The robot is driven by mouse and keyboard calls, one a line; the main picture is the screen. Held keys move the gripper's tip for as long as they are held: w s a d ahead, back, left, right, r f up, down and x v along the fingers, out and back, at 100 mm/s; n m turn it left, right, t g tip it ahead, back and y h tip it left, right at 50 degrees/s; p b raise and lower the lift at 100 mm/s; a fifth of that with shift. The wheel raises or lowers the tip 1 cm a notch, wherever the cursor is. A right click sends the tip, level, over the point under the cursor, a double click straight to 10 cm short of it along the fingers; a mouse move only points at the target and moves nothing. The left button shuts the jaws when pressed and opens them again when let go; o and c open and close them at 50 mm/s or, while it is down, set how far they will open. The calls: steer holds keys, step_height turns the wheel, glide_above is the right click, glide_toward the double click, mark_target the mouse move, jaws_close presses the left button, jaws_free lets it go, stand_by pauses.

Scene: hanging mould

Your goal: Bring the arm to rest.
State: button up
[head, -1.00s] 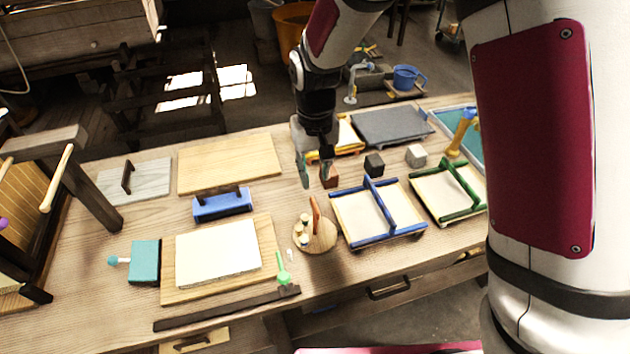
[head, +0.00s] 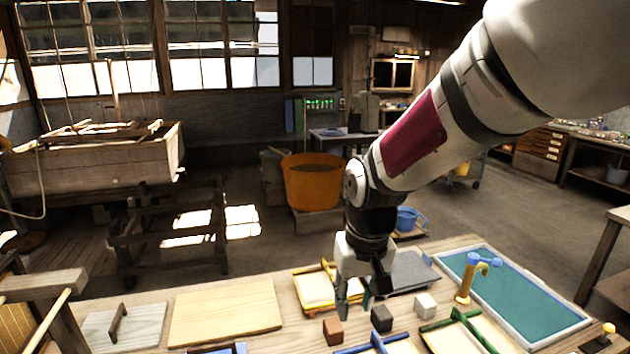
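My gripper (head: 354,303) hangs below my arm above the back part of the wooden workbench, pointing down. A yellow-framed tray (head: 312,290) is just left of and behind the fingers, and a dark grey slab (head: 412,272) is behind to the right.
A teal framed panel (head: 520,300) lies at the bench's right, with a yellow-handled tool (head: 467,280) at its left side. Blue and green frames (head: 462,335) are cut off at the bottom. A wooden board (head: 225,312) lies left. An orange tub (head: 313,182) stands beyond the bench.

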steer(key=s+d+r+m+t, duration=0.1)
steer(key=s+d+r+t, duration=0.1)
steer(key=s+d+r, duration=0.4)
steer(key=s+d+r+m+t, duration=0.1)
steer(key=s+d+r, duration=0.5)
steer(key=s, duration=0.6)
steer(key=shift+s+r+t+h, duration=0.2)
steer(key=shift+t+h, duration=0.1)
steer(key=shift+t, duration=0.2)
